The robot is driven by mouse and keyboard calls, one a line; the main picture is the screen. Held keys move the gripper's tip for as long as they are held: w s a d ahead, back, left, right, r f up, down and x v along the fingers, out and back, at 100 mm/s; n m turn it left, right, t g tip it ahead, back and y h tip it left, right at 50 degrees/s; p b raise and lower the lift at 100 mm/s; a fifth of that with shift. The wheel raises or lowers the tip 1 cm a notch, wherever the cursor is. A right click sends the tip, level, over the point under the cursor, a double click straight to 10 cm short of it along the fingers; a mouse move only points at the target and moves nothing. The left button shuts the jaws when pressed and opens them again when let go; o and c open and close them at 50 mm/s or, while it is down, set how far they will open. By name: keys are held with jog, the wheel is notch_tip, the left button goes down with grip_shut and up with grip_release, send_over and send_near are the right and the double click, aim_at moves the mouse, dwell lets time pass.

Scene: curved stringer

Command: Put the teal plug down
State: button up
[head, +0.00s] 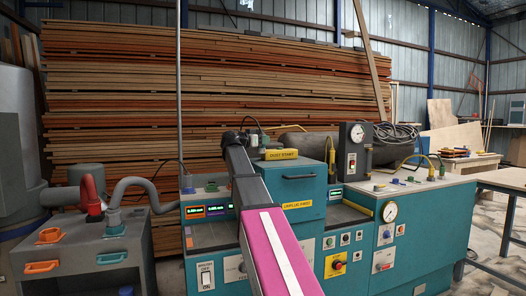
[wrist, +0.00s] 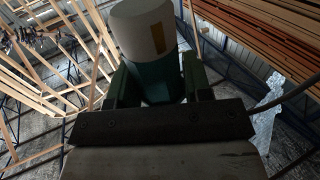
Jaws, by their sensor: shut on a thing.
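The teal plug (wrist: 155,85) fills the middle of the wrist view. It has a teal body and a pale grey end with a yellow mark. My gripper (wrist: 157,78) is shut on it, with a dark green finger on each side of the teal body. In the head view, my pink and black arm reaches forward, and my gripper (head: 252,139) is above the teal machine's (head: 297,190) rear top, near a yellow label. The plug is too small or hidden there to make out clearly.
A cabinet (head: 424,230) with a gauge and yellow-cabled plugs stands at right. Stacked planks (head: 130,90) fill the back. A thin vertical pole (head: 179,90) stands left of my gripper.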

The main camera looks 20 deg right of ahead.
aim_at(263, 149)
jog(key=shift+w+d+f, duration=0.1)
jog(key=shift+d+f, duration=0.25)
jog(key=shift+d, duration=0.05)
jog(key=shift+f, duration=1.85)
jog(key=shift+f, duration=0.1)
jog(key=o, duration=1)
